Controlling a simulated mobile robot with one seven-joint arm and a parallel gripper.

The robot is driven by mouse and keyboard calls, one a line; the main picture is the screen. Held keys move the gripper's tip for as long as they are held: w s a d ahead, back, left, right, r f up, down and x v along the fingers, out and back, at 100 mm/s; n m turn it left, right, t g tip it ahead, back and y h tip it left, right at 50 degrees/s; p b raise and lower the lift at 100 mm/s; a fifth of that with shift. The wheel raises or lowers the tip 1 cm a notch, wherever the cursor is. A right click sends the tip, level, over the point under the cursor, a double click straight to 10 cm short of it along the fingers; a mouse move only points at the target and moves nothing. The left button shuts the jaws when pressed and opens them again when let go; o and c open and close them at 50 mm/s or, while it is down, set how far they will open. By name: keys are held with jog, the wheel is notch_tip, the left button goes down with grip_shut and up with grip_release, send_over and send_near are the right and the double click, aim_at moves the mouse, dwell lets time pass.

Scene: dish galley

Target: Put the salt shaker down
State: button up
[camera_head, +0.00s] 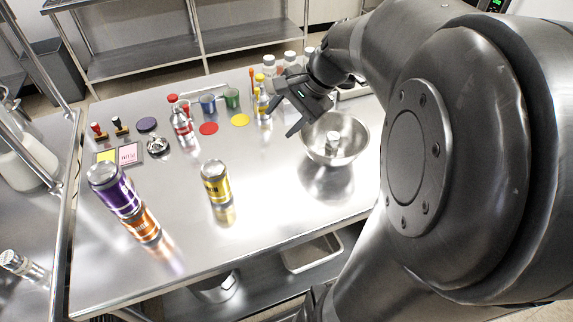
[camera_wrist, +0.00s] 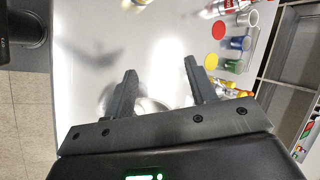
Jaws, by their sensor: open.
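A small metal-topped shaker (camera_head: 333,141) stands inside the steel mixing bowl (camera_head: 362,140); it looks like the salt shaker, but its label is too small to read. My gripper (camera_head: 296,117) is open and empty, above the table at the bowl's left rim, apart from the shaker. In the wrist view my gripper's two fingers (camera_wrist: 161,68) are spread with nothing between the tips. Part of the bowl (camera_wrist: 150,105) shows low between them, and the shaker is hidden there. Another metal-capped shaker (camera_head: 22,266) lies or leans at the far left of the head view.
A purple can (camera_head: 113,190) is on or behind an orange can (camera_head: 141,225), and a yellow can (camera_head: 215,182) stands front centre. Red and yellow bottles, cups and coloured discs (camera_head: 208,128) crowd the back. The steel table (camera_head: 270,220) is clear between the yellow can and the bowl.

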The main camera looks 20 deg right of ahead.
jog(key=s+a+n+h, duration=0.2)
jog(key=s+n, duration=0.3)
jog(key=s, duration=0.2)
jog(key=s+a+r+n+t+h, duration=0.1)
jog(key=s+a+n+h, duration=0.1)
jog(key=s+n, duration=0.4)
jog(key=shift+s+a+t+h, duration=0.3)
jog(key=shift+s+a+h, duration=0.1)
jog(key=shift+a, duration=0.35)
jog(key=shift+o, duration=0.4)
jog(key=shift+s+r+n, duration=0.1)
jog(key=shift+s+n, duration=0.25)
jog(key=shift+n, duration=0.15)
